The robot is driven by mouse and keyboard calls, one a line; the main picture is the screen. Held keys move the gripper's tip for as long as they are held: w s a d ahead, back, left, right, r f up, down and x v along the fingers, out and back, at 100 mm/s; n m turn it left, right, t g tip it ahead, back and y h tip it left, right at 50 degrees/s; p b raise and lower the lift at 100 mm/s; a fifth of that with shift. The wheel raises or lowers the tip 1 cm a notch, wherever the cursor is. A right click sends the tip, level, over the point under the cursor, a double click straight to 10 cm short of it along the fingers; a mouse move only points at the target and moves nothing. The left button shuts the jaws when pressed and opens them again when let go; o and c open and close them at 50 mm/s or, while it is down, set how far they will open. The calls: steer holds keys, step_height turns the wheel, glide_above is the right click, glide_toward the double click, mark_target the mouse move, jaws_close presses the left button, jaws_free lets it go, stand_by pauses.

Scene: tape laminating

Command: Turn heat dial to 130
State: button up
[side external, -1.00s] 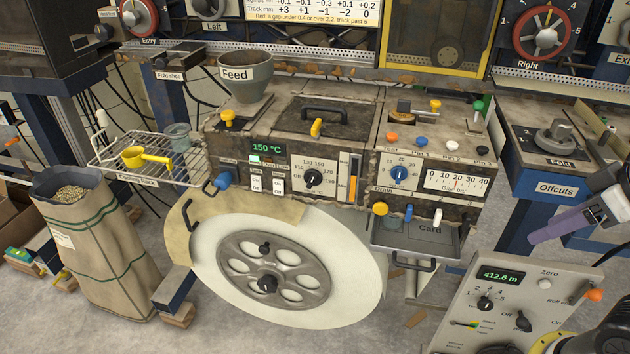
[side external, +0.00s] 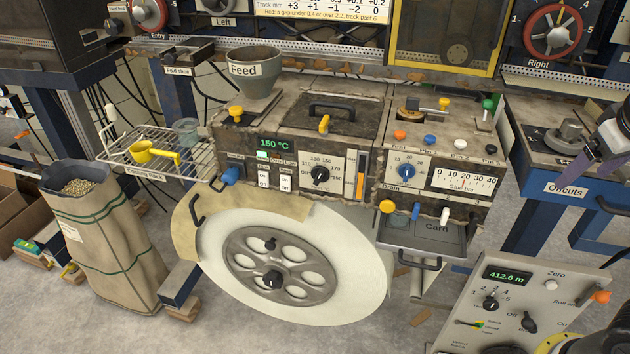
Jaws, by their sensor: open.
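The heat dial (side external: 320,175) is a black knob on a white scale plate marked off, 110, 130, 150, 170 and 190, on the front of the worn glue unit (side external: 240,160). Its pointer is too small to read surely. The green display (side external: 275,144) above left reads 150 °C. My gripper (side external: 588,160) is at the right edge, with purple fingers, partly cut off by the frame. It is open and empty, above the blue Offcuts stand and well to the right of the dial.
A smaller blue dial (side external: 407,171) and a glue gauge (side external: 464,180) sit right of the heat dial. White switches (side external: 285,182) are to its left. The Feed hopper (side external: 256,80) rises above, and a large pale wheel (side external: 350,270) stands below. Space before the heat dial is clear.

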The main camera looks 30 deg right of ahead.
steer(key=w+r+g+h, duration=0.1)
steer(key=w+r+h, duration=0.35)
steer(key=w, duration=0.85)
steer(key=w+a+f+t+h, duration=0.2)
steer(key=w+a+h, duration=0.3)
steer(key=w+a, duration=0.6)
steer(key=w+a+f+n+t, duration=0.2)
steer(key=w+a+f, duration=0.15)
steer(key=a, duration=0.25)
steer(key=w+a+f+n+t, duration=0.2)
steer(key=w+a+f, duration=0.15)
steer(key=a, duration=0.25)
steer(key=s+a+f+n+t, duration=0.2)
steer(key=a+f+n+t, duration=0.1)
steer(key=a+f, duration=0.45)
steer(key=n+t, duration=0.1)
steer(key=n, duration=0.1)
glide_toward(316, 179)
steer(key=shift+y, duration=0.45)
steer(key=x, duration=0.9)
steer(key=shift+s+d+r, duration=0.1)
steer(key=shift+r, duration=0.15)
